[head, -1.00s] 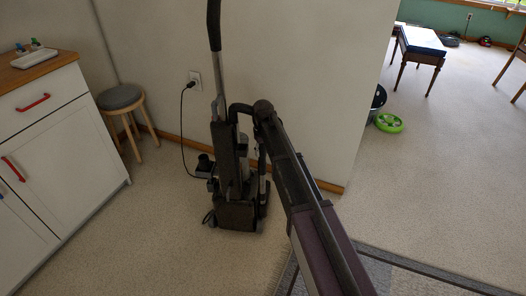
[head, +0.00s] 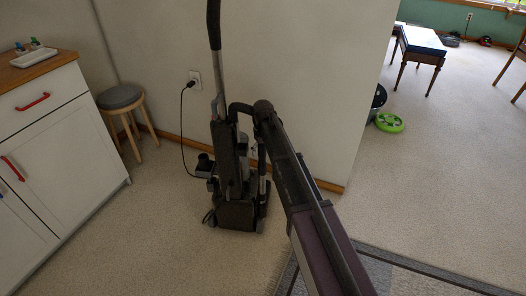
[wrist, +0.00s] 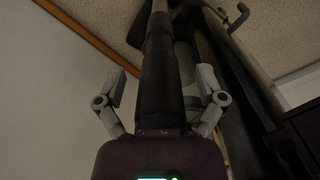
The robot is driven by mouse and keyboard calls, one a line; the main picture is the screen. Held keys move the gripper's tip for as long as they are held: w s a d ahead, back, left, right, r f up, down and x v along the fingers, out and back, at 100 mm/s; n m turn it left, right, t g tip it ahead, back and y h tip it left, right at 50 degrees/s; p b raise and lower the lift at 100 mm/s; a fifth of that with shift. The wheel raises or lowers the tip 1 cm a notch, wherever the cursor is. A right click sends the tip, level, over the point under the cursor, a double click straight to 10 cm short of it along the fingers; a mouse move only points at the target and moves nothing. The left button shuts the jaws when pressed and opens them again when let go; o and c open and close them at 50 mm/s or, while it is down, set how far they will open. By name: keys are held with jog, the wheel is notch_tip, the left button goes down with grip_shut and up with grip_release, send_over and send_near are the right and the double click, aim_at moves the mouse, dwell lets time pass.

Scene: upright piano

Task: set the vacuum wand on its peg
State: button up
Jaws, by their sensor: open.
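The upright vacuum (head: 235,205) stands on the carpet near the wall, with its tall handle (head: 214,30) rising above it. A dark tube that looks like the wand (wrist: 160,105) runs up the middle of the wrist view, between the fingers of my gripper (wrist: 161,75). The fingers are spread, one on each side, with gaps showing beside the tube. A dark hook that may be the peg (wrist: 237,18) shows at the upper right of the wrist view. I cannot tell whether the wand rests on it. In the head view my arm hides part of the vacuum's right side and my fingers cannot be made out.
A power cord runs from the vacuum to a wall outlet (head: 194,79). A round stool (head: 120,97) and white cabinet (head: 62,150) stand to the left. A grey rug (head: 420,278) lies at front right. A green round object (head: 389,122) and open carpet lie beyond the wall's end.

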jog(key=shift+r, duration=0.1)
notch_tip(320, 180, up, 9)
jog(key=p, duration=0.9)
dwell(0.3)
dwell(0.7)
jog(key=s+d+m, duration=0.6)
jog(key=s+d, duration=1.7)
jog(key=s, duration=0.3)
notch_tip(320, 180, up, 27)
jog(key=p, duration=2.7)
jog(key=shift+w, duration=0.25)
jog(key=shift+a, duration=0.1)
